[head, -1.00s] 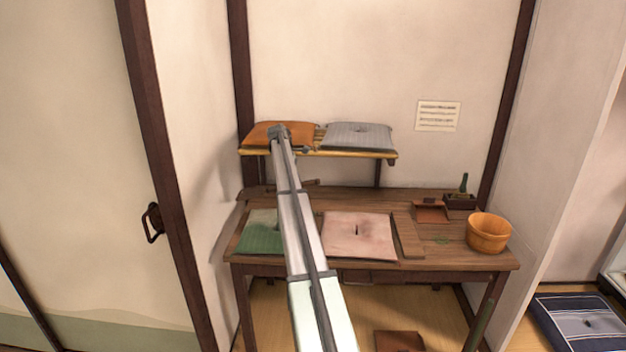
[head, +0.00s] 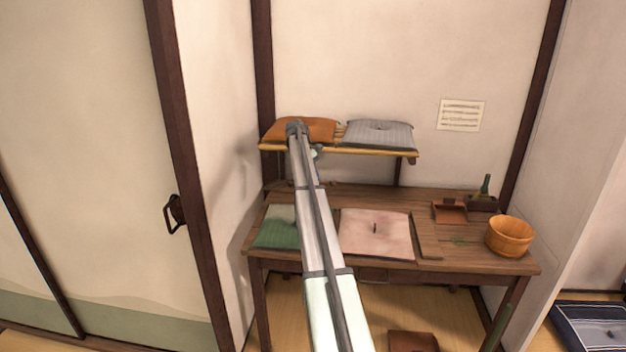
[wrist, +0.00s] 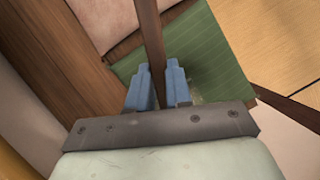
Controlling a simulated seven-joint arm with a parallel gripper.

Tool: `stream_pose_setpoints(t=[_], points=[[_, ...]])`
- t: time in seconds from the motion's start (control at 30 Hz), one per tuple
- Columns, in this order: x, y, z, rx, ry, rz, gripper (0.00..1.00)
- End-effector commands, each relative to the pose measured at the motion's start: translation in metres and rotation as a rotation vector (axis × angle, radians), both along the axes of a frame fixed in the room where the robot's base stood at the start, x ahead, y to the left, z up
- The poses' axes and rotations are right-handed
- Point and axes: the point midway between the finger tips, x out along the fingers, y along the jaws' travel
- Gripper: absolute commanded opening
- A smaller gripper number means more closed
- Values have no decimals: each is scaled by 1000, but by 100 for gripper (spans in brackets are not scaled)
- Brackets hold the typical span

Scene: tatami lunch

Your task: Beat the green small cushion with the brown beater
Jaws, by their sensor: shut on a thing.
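The green small cushion (head: 278,229) lies flat on the left end of the wooden table, partly covered by my arm in the head view. It also shows in the wrist view (wrist: 205,50), beyond my fingers. My gripper (wrist: 159,80) is shut on the brown beater (wrist: 151,35), whose thin brown shaft runs between the blue fingers and off the top of the wrist view. The beater's head is out of view there. In the head view my arm hides most of the gripper and beater. I cannot tell whether the beater touches the cushion.
A pink cushion (head: 376,232) lies on the table (head: 455,262), right of the green one. Above, a shelf (head: 370,152) holds an orange cushion (head: 320,128) and a grey cushion (head: 378,133). A wooden bucket (head: 509,236) and dustpan-like brown item (head: 449,212) stand right. A wall closes the left side.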

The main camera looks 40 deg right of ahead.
Motion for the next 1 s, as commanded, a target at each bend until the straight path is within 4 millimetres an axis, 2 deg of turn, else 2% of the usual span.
stream_pose_setpoints(t=[0.13,0.33,0.57,0.8,0.9,1.0], points=[[-1,1,-29,1,1,1,0],[-1,0,-88,2,2,1,0],[1,0,-62,-1,-2,2,0],[1,-1,-4,-1,-3,1,0],[1,0,4,0,-1,1,0],[0,0,4,1,0,2,0]])
